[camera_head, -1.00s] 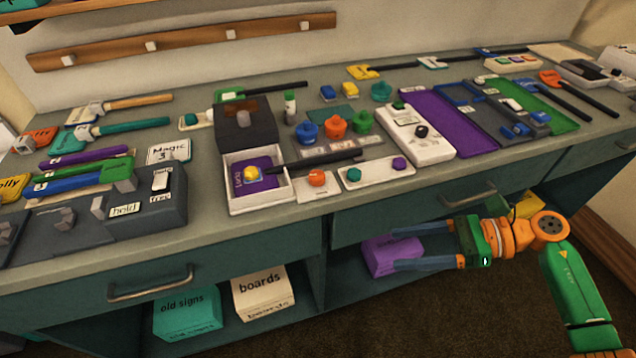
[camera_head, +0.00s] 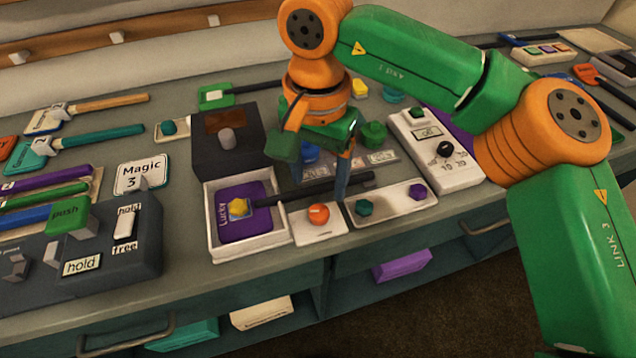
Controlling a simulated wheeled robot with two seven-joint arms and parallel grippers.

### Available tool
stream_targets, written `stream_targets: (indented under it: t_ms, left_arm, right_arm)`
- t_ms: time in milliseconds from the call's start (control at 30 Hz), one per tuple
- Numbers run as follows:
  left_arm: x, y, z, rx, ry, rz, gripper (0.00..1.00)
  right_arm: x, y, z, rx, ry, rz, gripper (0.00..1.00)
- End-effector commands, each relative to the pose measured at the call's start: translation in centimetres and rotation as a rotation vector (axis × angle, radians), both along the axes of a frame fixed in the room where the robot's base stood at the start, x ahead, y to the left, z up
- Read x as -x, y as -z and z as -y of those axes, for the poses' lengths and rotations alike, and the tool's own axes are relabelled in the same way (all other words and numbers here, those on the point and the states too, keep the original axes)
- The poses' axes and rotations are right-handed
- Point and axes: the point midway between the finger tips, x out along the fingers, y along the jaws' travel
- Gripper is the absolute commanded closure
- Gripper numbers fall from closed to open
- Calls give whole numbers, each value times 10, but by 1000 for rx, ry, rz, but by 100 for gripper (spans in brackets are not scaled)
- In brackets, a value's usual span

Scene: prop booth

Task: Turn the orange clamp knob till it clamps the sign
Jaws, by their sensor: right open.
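The orange clamp knob (camera_head: 319,214) sits on a small white plate (camera_head: 318,235) at the bench's front edge. The purple "Lucky" sign (camera_head: 240,216) lies in a white open tray (camera_head: 250,245) just left of it, with a yellow knob-like piece on it. The sign's black handle (camera_head: 315,189) runs right, behind the orange knob. My right gripper (camera_head: 319,190) points down with its blue fingers open and apart. In the picture its fingertips lie just above and on either side of the knob; contact cannot be told. My left gripper is not in view.
A white strip with a teal knob (camera_head: 364,208) and a purple knob (camera_head: 417,191) lies close right. A white dial box (camera_head: 455,170) stands beyond it. A dark block (camera_head: 226,140) stands behind the tray. A grey switch box (camera_head: 130,250) is at left.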

Motion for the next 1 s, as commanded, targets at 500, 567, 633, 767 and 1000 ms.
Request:
stream_targets:
  t_ms: [500,567,633,767,1000]
  left_arm:
    - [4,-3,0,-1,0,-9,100]
    - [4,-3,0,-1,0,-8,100]
    - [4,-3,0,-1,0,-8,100]
    - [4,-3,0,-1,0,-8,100]
    - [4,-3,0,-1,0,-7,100]
  right_arm:
    - [1,66,0,-4,1,-3,28]
    - [1,65,0,-4,1,-2,28]
    - [1,65,0,-4,1,-2,34]
    - [1,65,0,-4,1,-2,69]
    - [1,65,0,-4,2,-2,100]
